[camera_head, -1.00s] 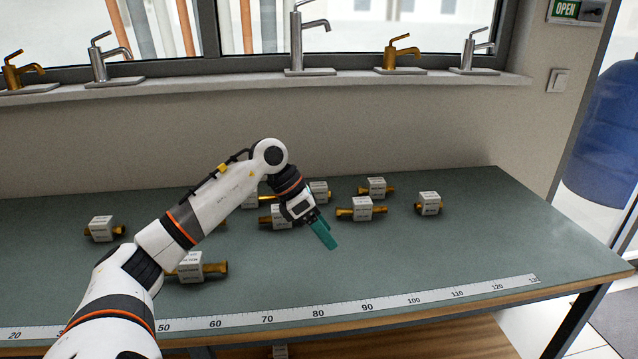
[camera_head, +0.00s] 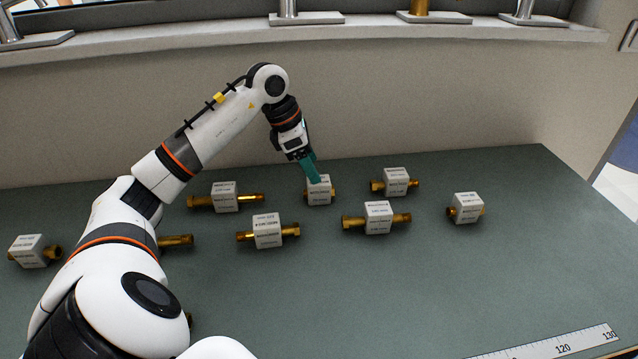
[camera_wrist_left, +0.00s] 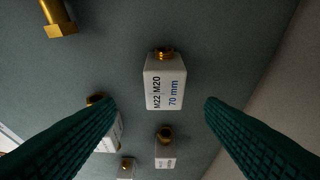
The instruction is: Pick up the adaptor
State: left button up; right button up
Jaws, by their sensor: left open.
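Several adaptors, brass fittings with white label blocks, lie on the green bench top. My left gripper (camera_head: 312,172) points down at the back-middle adaptor (camera_head: 319,191) and partly covers it in the head view. In the left wrist view, the open teal fingers (camera_wrist_left: 160,104) stand to either side of an adaptor (camera_wrist_left: 165,88) labelled M22 M20, 70 mm. Nothing is between the fingertips, and the adaptor seems to lie below them. I cannot tell the exact height gap. My right gripper is not in view.
Other adaptors lie close by: back left (camera_head: 225,197), front middle (camera_head: 268,231), front right (camera_head: 378,218), back right (camera_head: 396,182), far right (camera_head: 467,208) and far left (camera_head: 35,251). A wall and sill (camera_head: 400,45) stand behind. The bench's front right is clear, with a ruler (camera_head: 560,345) along its edge.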

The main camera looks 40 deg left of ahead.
aim_at(322, 188)
pick_arm(q)
jog(key=shift+x, duration=1.25)
jog(key=shift+a+p+x, duration=0.15)
jog(key=shift+p+x, duration=0.15)
jog(key=shift+x, duration=1.2)
jog(key=shift+a+p+x, duration=0.15)
jog(key=shift+p+x, duration=0.1)
jog(key=shift+x, duration=1.25)
jog(key=c, duration=1.1)
